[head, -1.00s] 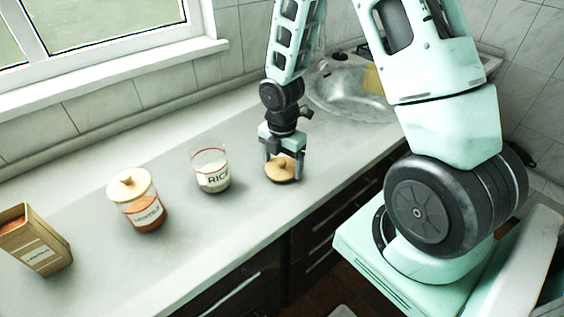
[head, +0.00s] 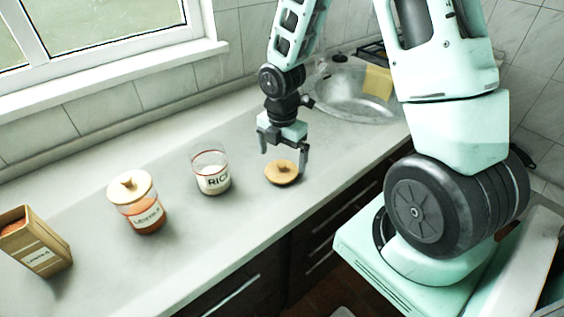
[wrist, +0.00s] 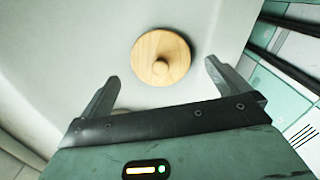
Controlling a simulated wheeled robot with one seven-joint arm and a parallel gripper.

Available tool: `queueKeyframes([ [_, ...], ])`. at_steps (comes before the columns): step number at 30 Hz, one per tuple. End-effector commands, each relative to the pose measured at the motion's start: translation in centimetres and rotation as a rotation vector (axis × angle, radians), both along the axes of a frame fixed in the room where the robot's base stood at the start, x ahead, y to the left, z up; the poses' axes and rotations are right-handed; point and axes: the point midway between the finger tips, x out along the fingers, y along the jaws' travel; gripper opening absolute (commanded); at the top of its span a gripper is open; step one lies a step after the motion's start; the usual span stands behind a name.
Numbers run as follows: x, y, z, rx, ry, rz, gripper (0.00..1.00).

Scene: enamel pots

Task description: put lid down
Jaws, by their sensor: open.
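A round wooden lid (head: 282,174) with a knob lies flat on the counter, to the right of the rice jar. It also shows in the wrist view (wrist: 160,58), knob up, just beyond the fingertips. My gripper (head: 284,160) is open and empty above the lid, with its fingers apart and clear of the knob. The glass jar marked RICE (head: 211,174) stands without a lid, with white contents low inside. A second jar with orange contents (head: 148,215) wears a similar wooden lid (head: 129,186).
An open box with orange contents (head: 36,241) stands at the far left. A metal sink (head: 352,92) lies behind my gripper to the right. The counter's front edge (head: 265,244) drops to dark drawers. Counter around the lid is clear.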

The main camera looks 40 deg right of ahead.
Motion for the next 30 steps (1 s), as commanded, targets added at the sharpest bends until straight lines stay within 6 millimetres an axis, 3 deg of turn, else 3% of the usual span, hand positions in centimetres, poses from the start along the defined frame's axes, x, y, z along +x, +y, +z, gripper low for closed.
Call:
queueKeyframes([
  [3,0.1,-0.1,2.9,-0.001,-0.007,-0.002,1.0],
  [9,0.0,-0.1,6.5,-0.001,-0.003,-0.002,1.0],
  [17,-0.2,0.7,8.6,-0.001,-0.001,-0.02,1.0],
  [20,-0.9,3.4,9.5,0.0,-0.003,-0.098,1.0],
  [23,-2.6,7.7,10.8,0.004,-0.007,-0.247,1.0],
  [27,-6.8,14.0,12.7,0.017,-0.008,-0.519,1.0],
  [30,-10.4,17.4,13.7,0.027,-0.002,-0.714,1.0],
])
